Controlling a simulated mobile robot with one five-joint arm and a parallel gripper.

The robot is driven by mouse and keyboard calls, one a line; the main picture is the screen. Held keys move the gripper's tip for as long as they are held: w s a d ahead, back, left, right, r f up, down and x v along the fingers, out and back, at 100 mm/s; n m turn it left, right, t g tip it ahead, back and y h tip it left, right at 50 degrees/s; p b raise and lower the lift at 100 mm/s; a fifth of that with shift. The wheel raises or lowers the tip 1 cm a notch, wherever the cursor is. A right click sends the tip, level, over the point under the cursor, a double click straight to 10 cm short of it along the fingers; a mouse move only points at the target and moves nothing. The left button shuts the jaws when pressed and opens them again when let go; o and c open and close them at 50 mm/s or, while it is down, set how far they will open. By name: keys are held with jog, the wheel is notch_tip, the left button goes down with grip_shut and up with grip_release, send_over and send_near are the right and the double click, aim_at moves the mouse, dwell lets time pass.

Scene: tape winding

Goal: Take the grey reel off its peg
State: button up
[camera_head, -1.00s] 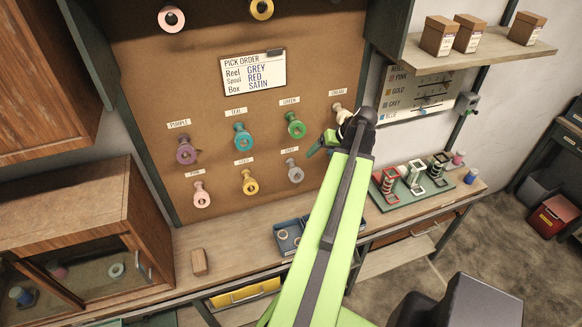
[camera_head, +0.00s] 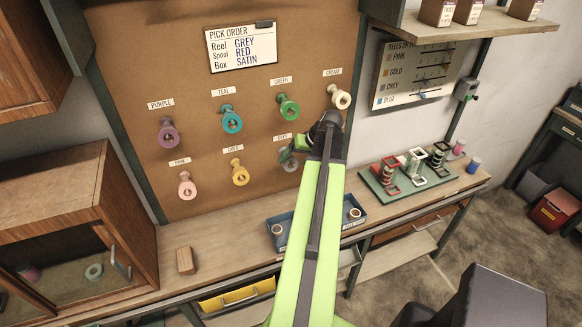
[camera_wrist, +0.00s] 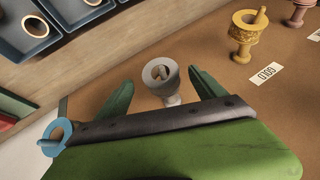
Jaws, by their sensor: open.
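My gripper (camera_wrist: 160,90) is open, one finger on each side of the reel, with visible gaps. In the head view my gripper (camera_head: 287,153) is at the reel and partly hidden by my arm.
A gold reel (camera_head: 240,174) and pink reel (camera_head: 187,187) hang to the left. Green (camera_head: 288,108) and cream (camera_head: 340,97) reels hang above. A blue tray (camera_head: 352,222) lies on the bench below. A blue reel (camera_wrist: 57,135) shows near my gripper in the wrist view.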

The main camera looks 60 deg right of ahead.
aim_at(289, 167)
jog(key=b+x, duration=0.2)
jog(key=x, duration=0.1)
jog(key=shift+a+f, duration=0.15)
jog(key=shift+f, duration=0.25)
jog(key=shift+w+r, duration=0.1)
jog(key=shift+r, duration=0.1)
jog(key=shift+c, duration=0.2)
jog(key=c, duration=1.4)
jog(key=shift+r, duration=0.1)
